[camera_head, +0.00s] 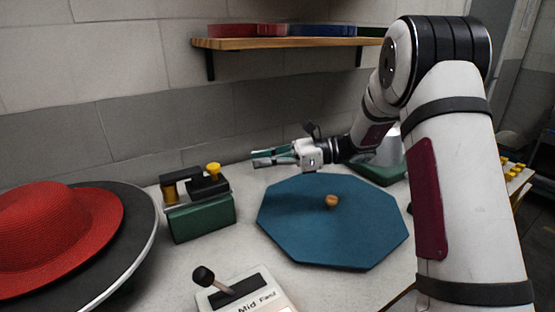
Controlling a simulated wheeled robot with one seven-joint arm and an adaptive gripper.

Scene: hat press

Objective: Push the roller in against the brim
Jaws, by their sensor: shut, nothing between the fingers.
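A red hat (60,228) with a wide brim (100,215) lies on a dark round disc (148,215) with a pale rim at the left. To its right stands a green block (203,217) carrying a dark slide with a yellow knob (213,168). A brass-coloured roller (169,192) sits at the block's left end, facing the hat, with a visible gap to the brim. My gripper (254,158) is shut and empty. It points left, above the table and to the right of the yellow knob, apart from it.
A blue octagonal board (335,235) with a small wooden knob (331,201) lies right of the block. A control box (245,297) with a lever (212,281) stands in front. A wall shelf (285,43) hangs above. The table (185,262) is bare between disc and control box.

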